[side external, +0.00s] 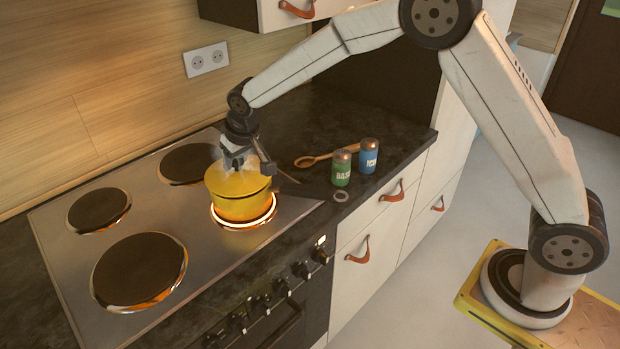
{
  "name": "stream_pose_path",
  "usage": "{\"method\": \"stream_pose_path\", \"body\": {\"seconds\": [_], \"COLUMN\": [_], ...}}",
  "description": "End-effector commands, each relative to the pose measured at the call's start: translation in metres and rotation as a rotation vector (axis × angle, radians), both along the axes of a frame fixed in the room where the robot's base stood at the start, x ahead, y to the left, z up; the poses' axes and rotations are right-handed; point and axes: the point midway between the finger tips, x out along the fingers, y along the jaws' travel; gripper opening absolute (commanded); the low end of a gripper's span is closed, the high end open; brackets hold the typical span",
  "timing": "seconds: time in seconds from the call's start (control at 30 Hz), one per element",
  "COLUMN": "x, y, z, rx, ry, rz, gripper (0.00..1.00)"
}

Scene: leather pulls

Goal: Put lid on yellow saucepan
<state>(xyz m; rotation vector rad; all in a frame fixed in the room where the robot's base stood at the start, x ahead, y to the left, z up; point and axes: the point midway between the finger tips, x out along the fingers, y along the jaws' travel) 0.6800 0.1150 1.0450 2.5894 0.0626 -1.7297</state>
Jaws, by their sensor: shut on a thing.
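The yellow saucepan (240,204) stands on the glowing front right burner, its dark handle (312,192) pointing right. A yellow lid (236,182) is at the top of the saucepan, level with or very close to its rim; I cannot tell whether it is fully seated. My gripper (236,164) is directly above the saucepan, pointing down and shut on the lid near its middle. The grip point is small and partly hidden by the fingers and pale steam.
The other burners of the steel hob (200,226) are dark and empty. Right of the saucepan, a green shaker (341,168), a blue shaker (368,156) and a wooden spoon (316,159) are on the dark counter (400,136). A wood-panelled wall (110,90) stands behind.

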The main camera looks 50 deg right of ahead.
Motion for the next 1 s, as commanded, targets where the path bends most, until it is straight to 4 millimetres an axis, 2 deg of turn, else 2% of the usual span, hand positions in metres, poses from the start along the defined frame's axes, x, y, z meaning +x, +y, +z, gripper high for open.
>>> {"method": "stream_pose_path", "body": {"seconds": [1.0], "x": [0.0003], "y": [0.0000], "z": [-0.0084], "rx": [0.000], "ry": [-0.001], "rz": [0.000], "gripper": [0.00]}}
